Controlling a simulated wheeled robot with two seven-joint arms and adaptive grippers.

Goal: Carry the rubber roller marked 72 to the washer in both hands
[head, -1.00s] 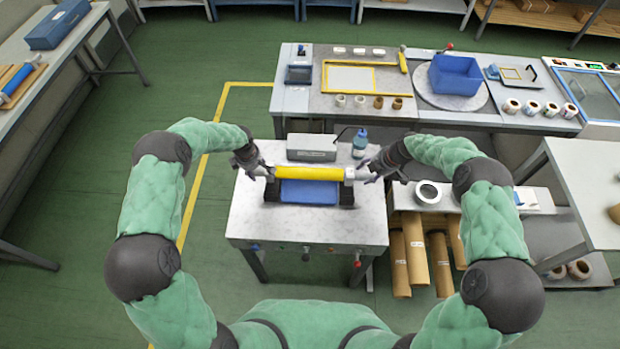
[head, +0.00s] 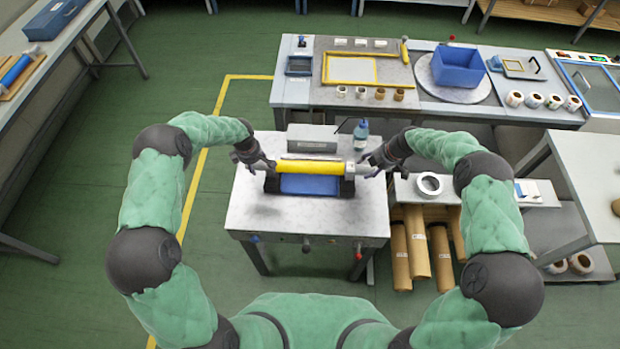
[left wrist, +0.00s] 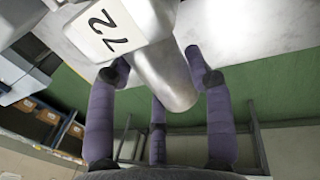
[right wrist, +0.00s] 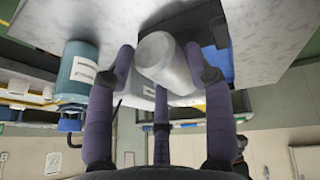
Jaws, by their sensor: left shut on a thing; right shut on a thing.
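The roller (head: 312,167) has a yellow sleeve and bare metal ends. It lies level between my two grippers, over a dark cradle (head: 347,188) with a blue middle; I cannot tell whether it touches the cradle. My left gripper (head: 269,166) is shut on its left end; the metal end (left wrist: 165,75) shows between the fingers in the left wrist view, beside a white plate marked 72 (left wrist: 108,27). My right gripper (head: 364,170) is shut on the right end, and that metal end (right wrist: 163,62) shows in the right wrist view. I cannot make out the washer.
The cradle stands on a grey table (head: 300,218). A grey box (head: 312,139) and a blue-green bottle (head: 361,131) stand behind it. The back counter holds a blue bin (head: 458,69) and several small rolls. Brown tubes (head: 418,245) stand at right. Green floor is clear at left.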

